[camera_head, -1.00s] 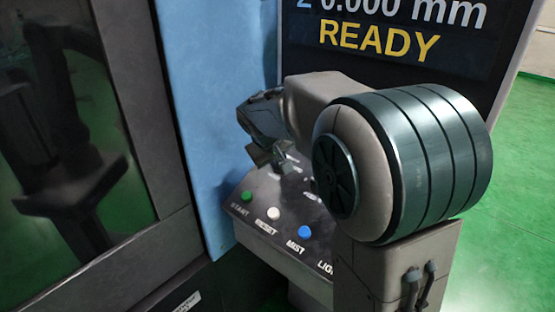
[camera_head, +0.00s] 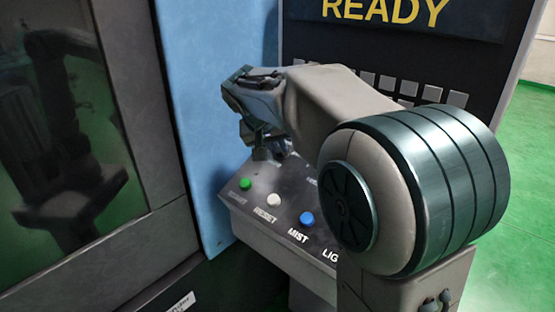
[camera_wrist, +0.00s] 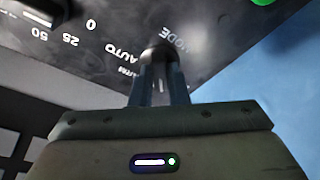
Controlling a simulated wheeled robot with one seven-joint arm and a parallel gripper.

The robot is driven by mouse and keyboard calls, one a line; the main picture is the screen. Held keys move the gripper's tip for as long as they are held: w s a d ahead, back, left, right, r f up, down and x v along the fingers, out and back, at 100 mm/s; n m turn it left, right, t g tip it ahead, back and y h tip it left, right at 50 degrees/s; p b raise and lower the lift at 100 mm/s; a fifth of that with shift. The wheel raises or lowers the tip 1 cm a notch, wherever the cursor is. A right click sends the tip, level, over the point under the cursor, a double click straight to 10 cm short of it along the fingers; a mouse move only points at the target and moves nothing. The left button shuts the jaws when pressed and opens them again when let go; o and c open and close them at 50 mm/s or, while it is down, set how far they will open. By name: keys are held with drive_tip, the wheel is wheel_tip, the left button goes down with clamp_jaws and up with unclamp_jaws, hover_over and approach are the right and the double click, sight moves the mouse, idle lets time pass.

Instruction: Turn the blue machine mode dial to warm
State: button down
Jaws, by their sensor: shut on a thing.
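The mode dial (camera_wrist: 158,50) is a dark round knob on the black control panel, beside the printed word MODE in the wrist view. The word AUTO and a partly covered label ending in RM lie to its left. My gripper (camera_wrist: 162,72) has its two fingers on either side of the dial, shut on it. The fingers cover part of the dial, so its pointer direction cannot be told. In the head view my gripper (camera_head: 266,150) points down at the back of the control panel (camera_head: 272,238), hiding the dial there. The blue machine (camera_head: 205,100) stands at the left.
Green (camera_head: 245,184), white (camera_head: 274,200) and blue (camera_head: 307,218) buttons sit on the panel's front. A second knob (camera_wrist: 45,8) with 0, 25 and 50 marks is nearby. The READY screen (camera_head: 400,15) and grey keys rise behind my arm.

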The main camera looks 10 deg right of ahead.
drive_tip(key=m+b, duration=0.2)
drive_tip(key=m+h+b, duration=0.1)
drive_tip(key=shift+a+f+m+b, duration=0.15)
drive_tip(key=shift+f+m+b, duration=0.15)
drive_tip(key=shift+m, duration=0.1)
drive_tip(key=m+b, duration=0.1)
drive_tip(key=m, duration=0.2)
drive_tip(key=shift+w+r+g+b, duration=0.1)
drive_tip(key=shift+g+b, duration=0.3)
drive_tip(key=m+b, duration=0.1)
drive_tip(key=m, duration=0.2)
drive_tip(key=m+g+h+b, duration=0.1)
drive_tip(key=m, duration=0.2)
drive_tip(key=shift+w+a+r, duration=0.1)
drive_tip(key=shift+r, duration=0.1)
drive_tip(key=c, duration=1.4)
unclamp_jaws()
drive_tip(key=shift+r, duration=0.1)
